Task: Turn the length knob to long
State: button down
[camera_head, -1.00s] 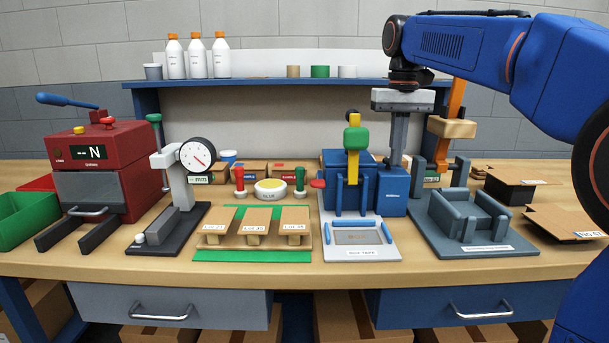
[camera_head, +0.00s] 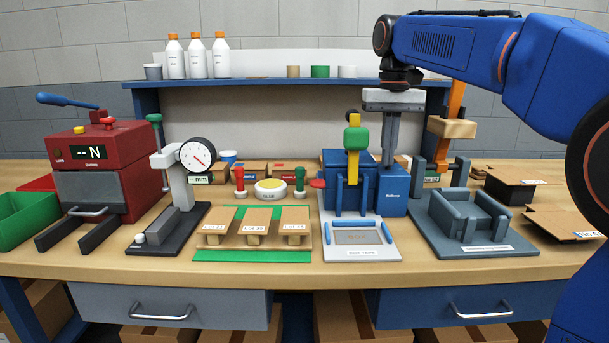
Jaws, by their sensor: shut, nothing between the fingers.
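A blue machine (camera_head: 338,168) stands on the bench right of the middle, with a yellow and green lever on top. A small red knob (camera_head: 318,183) sticks out at its left side, and a small label (camera_head: 391,194) is on its right front. I cannot read from here which knob sets the length or where it points. My gripper (camera_head: 387,163) hangs down at the machine's right part, its fingers together and empty. I cannot tell whether the fingertips touch the machine.
A red machine (camera_head: 97,160) with an N display stands at the left, beside a dial gauge (camera_head: 197,155). A grey-blue fixture (camera_head: 440,222) stands right of the blue machine. A shelf (camera_head: 280,82) with bottles runs behind. The bench's front strip is clear.

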dwell(0.5)
jog(key=shift+s+a, duration=0.15)
jog(key=shift+s, duration=0.1)
notch_tip(320, 180, up, 6)
dwell(0.5)
jog(key=shift+s, duration=0.1)
